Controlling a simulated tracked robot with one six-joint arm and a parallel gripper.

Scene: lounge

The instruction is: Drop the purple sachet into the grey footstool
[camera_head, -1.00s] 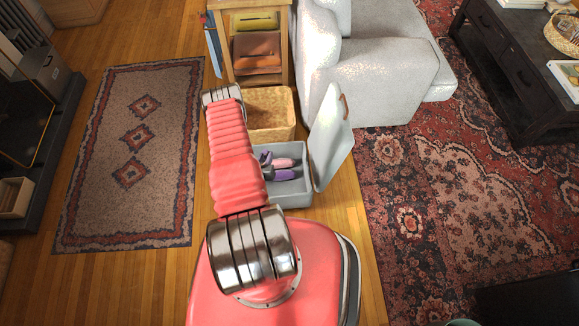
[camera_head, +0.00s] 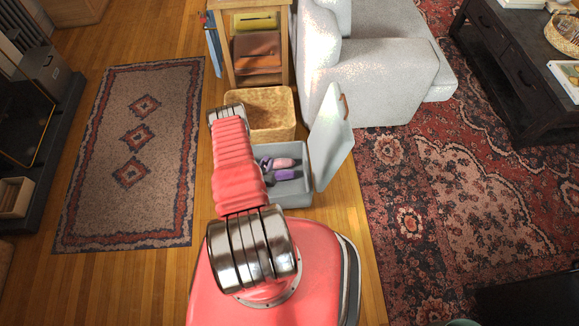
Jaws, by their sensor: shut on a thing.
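The grey footstool (camera_head: 296,198) is an open box on the wood floor, just right of my arm. Its lid (camera_head: 330,135) stands raised on the right side. Inside lie a pink item (camera_head: 284,162) and a purple item (camera_head: 286,174), both with dark parts. A small purple thing, which looks like the purple sachet (camera_head: 266,162), shows at the arm's edge over the box's left part. My gripper (camera_head: 264,166) is there, mostly hidden behind my arm, and appears shut on the sachet. I cannot tell its exact height above the contents.
A woven basket (camera_head: 272,134) stands just behind the footstool. Behind it is a wooden shelf (camera_head: 286,70) with a yellow and a brown item. A pale armchair (camera_head: 385,75) is at the back right. Patterned rugs (camera_head: 90,165) lie left and right.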

